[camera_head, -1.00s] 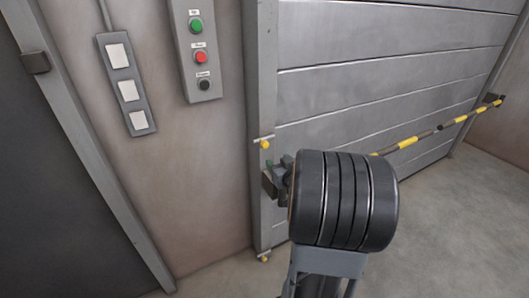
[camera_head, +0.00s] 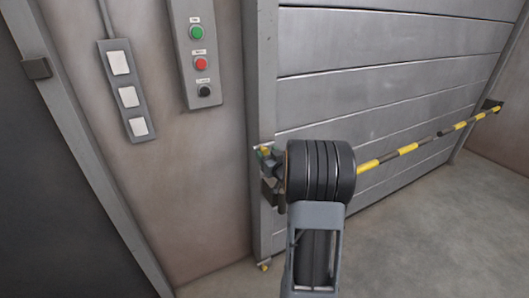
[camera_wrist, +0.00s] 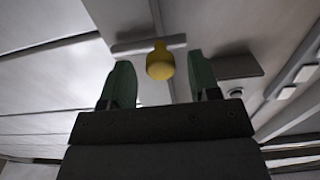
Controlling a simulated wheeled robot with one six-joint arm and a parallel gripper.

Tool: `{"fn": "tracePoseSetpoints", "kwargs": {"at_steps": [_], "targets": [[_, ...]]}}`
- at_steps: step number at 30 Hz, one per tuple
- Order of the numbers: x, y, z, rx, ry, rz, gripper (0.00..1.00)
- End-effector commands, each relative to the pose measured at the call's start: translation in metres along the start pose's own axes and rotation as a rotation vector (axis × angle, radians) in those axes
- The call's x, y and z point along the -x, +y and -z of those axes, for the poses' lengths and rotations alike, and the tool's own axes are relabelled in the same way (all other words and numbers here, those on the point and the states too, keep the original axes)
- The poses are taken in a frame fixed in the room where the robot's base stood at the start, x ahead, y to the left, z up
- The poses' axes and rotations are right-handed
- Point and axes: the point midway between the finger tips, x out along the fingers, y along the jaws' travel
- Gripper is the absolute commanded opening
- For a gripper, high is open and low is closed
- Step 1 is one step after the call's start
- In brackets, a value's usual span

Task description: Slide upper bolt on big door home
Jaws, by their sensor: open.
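The upper bolt on the big door (camera_head: 390,75) has a yellow knob (camera_wrist: 160,62) on a grey bar (camera_wrist: 128,48) in the wrist view. In the head view the upper bolt (camera_head: 265,149) sits at the door's left frame, partly hidden by my gripper. My gripper (camera_head: 270,158) is open beside it. In the wrist view its two green fingers (camera_wrist: 160,82) stand on either side of the knob, with gaps showing on both sides. Whether the knob is fully between the fingertips in depth, I cannot tell.
A lower bolt with a yellow knob (camera_head: 264,266) is near the floor on the same frame. A yellow-black striped bar (camera_head: 405,150) crosses the door. A button panel (camera_head: 197,60) and a switch strip (camera_head: 127,90) are on the left wall. The floor at right is clear.

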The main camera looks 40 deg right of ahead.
Motion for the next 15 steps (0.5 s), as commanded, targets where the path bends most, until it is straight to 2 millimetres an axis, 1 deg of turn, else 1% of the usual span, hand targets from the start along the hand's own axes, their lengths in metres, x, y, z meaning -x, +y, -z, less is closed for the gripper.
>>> {"fn": "tracePoseSetpoints", "kwargs": {"at_steps": [3, 6, 15], "targets": [[-0.012, 0.000, 0.000, 0.000, -0.001, 0.001, 0.56], [-0.018, 0.000, 0.000, 0.000, 0.000, 0.000, 0.56], [-0.021, 0.000, 0.000, -0.001, -0.001, -0.001, 0.56]]}}
